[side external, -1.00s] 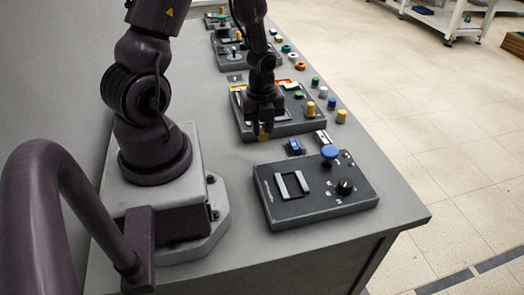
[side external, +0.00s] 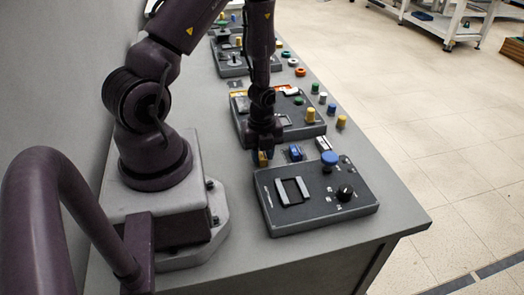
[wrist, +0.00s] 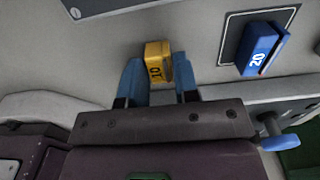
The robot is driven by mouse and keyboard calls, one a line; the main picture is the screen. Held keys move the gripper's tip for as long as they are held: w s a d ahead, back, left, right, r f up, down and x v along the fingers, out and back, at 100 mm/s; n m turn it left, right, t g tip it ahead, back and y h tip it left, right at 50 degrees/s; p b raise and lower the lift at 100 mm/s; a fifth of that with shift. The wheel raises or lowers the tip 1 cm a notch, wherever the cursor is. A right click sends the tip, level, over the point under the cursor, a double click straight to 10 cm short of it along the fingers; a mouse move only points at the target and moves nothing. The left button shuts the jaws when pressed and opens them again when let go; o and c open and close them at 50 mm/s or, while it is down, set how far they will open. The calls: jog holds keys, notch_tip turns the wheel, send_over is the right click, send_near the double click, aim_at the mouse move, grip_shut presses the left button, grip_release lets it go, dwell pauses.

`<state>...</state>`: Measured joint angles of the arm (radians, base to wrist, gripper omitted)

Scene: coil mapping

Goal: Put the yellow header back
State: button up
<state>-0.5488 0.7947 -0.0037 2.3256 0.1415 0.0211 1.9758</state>
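The yellow header (wrist: 158,64), a small block marked 10, is between the blue fingertips of my gripper (wrist: 160,82) in the wrist view. My gripper is shut on it. In the side view my gripper (side external: 262,155) points down at the bench behind the near grey panel, with the yellow header (side external: 263,159) at its tips. I cannot tell whether the header touches the bench. A blue header (wrist: 261,48) marked 20 sits on a dark square to the right; it also shows in the side view (side external: 295,152).
The near panel (side external: 315,210) has a slotted frame, a blue knob (side external: 329,158) and a black dial (side external: 345,192). Another panel (side external: 300,130) stands behind my gripper. Several small coloured pegs line the bench's right side. The bench's front right corner is clear.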

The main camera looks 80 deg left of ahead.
jog(key=shift+o, duration=1.3)
notch_tip(320, 180, up, 12)
notch_tip(320, 180, up, 13)
jog(key=n+t+y, duration=0.1)
jog(key=n+t, duration=0.1)
jog(key=n, duration=0.6)
send_over(262, 155)
jog(key=w+d, duration=0.2)
jog(key=d, duration=0.4)
jog(key=s+d+r+n+t+h, duration=0.1)
jog(key=s+d+r+n+t, duration=0.2)
jog(key=s+d+r+n, duration=0.2)
jog(key=d+r+n, duration=0.3)
jog(key=r+n, duration=0.1)
jog(key=n, duration=0.1)
jog(key=shift+s+t, duration=0.15)
jog(key=shift+t, duration=0.15)
